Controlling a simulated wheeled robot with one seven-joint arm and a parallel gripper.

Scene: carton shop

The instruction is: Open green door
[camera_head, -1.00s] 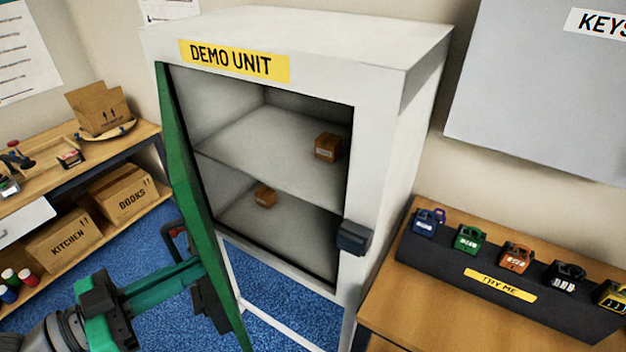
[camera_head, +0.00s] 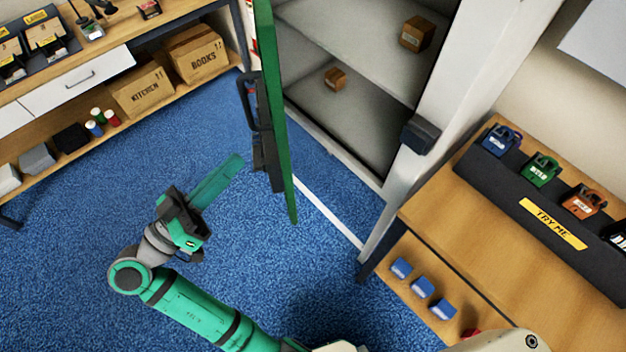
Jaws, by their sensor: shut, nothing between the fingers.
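The green door (camera_head: 266,90) of the white cabinet stands wide open and shows almost edge-on in the head view. Its dark handle (camera_head: 249,108) is on the left-hand face of the door. My gripper (camera_head: 232,168) is to the left of the door and its handle, apart from both, above the blue floor. Its green fingers are shut with nothing between them. The cabinet (camera_head: 455,90) shows its grey shelves, with a small brown carton (camera_head: 416,34) on the upper one and another (camera_head: 335,78) below. The top of the door is out of view.
The blue carpet (camera_head: 70,250) at the left is clear.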

